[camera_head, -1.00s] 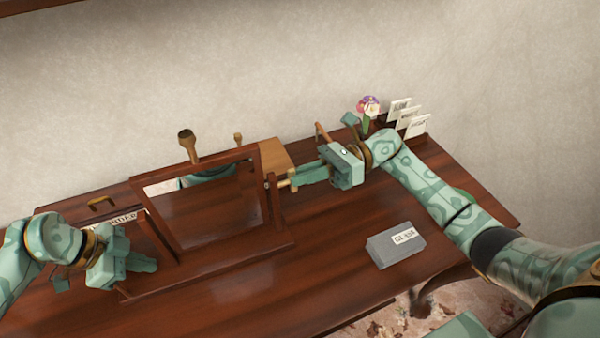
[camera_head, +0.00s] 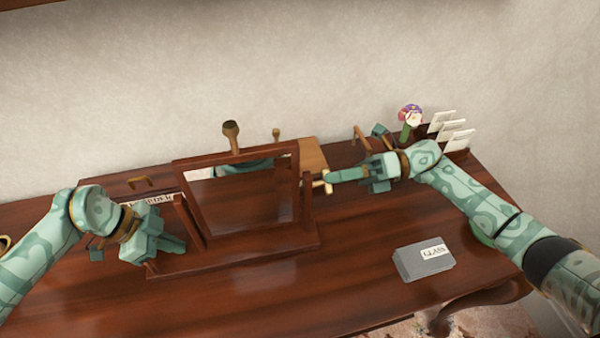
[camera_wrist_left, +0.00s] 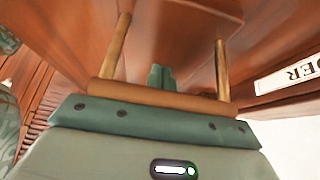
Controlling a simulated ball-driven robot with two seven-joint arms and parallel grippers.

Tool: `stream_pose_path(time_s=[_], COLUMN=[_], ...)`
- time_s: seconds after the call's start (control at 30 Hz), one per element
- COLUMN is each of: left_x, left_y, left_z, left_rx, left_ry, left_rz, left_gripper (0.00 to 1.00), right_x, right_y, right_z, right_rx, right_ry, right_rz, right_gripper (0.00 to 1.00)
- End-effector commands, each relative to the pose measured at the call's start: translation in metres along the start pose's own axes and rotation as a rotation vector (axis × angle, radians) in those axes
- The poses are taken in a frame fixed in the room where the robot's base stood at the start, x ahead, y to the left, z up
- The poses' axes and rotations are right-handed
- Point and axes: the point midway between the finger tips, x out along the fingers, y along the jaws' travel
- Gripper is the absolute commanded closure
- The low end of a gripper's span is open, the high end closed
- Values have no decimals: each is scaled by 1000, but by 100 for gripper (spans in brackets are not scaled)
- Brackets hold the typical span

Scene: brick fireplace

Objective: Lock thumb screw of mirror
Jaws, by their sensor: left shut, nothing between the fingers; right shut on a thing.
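The wooden-framed tilting mirror (camera_head: 243,205) stands upright on its base on the desk. A brass thumb screw (camera_head: 327,182) sticks out from the right post of its stand. My right gripper (camera_head: 331,176) is at this screw, on the right side of the mirror, with its fingers shut on it. My left gripper (camera_head: 182,246) is shut and empty, low in front of the stand's left post. Its closed fingertips also show in the left wrist view (camera_wrist_left: 160,77), with reddish wood beyond them.
A grey box labelled glass (camera_head: 425,259) lies on the desk (camera_head: 360,270) at the front right. A flower (camera_head: 410,116) and a card holder (camera_head: 457,140) stand at the back right. The desk's front middle is clear.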

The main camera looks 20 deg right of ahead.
Motion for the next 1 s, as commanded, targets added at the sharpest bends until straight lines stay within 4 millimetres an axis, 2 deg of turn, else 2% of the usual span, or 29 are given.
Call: stream_pose_path(time_s=[0.5,1.0], left_x=[2,2], left_y=[1,1], left_z=[0,0], left_rx=[0,0], left_ry=[-1,0], left_rz=[3,3], left_gripper=[100,100], right_x=[-1,0], right_y=[-2,-3], right_z=[0,0], right_rx=[436,603], right_ry=[-1,-2], right_rz=[-1,-1], right_gripper=[100,100])
